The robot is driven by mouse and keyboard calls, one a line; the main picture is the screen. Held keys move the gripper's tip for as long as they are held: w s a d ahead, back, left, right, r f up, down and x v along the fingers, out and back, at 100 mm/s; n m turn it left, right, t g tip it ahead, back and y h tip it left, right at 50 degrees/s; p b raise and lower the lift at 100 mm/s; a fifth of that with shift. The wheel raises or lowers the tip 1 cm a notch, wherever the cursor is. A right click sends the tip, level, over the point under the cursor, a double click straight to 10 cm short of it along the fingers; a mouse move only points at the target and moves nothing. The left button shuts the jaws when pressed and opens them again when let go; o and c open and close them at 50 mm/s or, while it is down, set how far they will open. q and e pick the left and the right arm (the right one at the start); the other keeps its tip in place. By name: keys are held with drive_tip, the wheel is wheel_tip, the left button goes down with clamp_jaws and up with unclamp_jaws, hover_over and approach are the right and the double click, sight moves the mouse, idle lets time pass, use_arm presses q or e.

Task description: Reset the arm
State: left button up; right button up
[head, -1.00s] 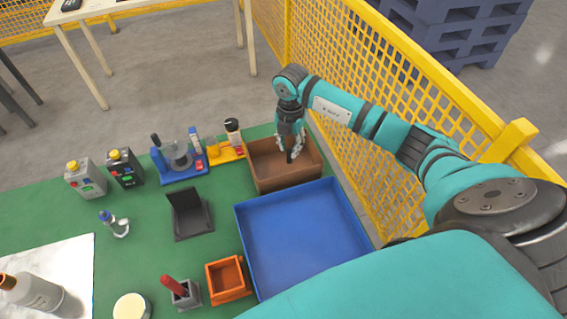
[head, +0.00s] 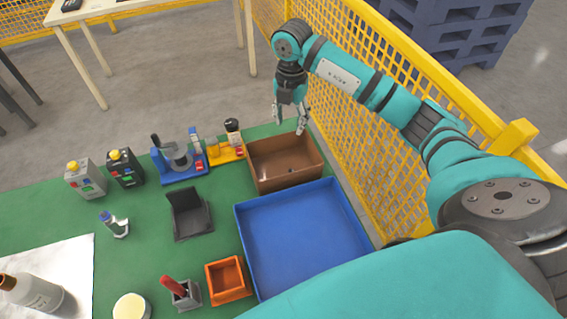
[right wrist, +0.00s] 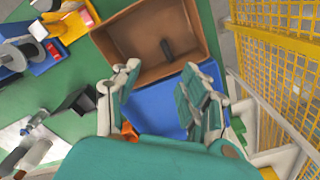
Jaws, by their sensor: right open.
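My right gripper (head: 290,122) hangs above the far side of the brown box (head: 262,176), fingers spread and empty. In the right wrist view the open fingers (right wrist: 160,100) show with nothing between them, and the brown box (right wrist: 118,45) stands beyond them. A small dark piece (right wrist: 166,48) lies on the floor of the brown box. In the head view it is only a dark spot (head: 290,170). My right arm reaches in from the right over the yellow fence. My left gripper is not in view.
An empty blue tray (head: 305,235) adjoins the brown box. A yellow mesh fence (head: 370,180) runs along the right. Several tools and small containers, including an orange box (head: 228,280) and a black stand (head: 190,215), stand on the green table (head: 150,220).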

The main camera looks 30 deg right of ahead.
drive_tip(key=shift+r, duration=1)
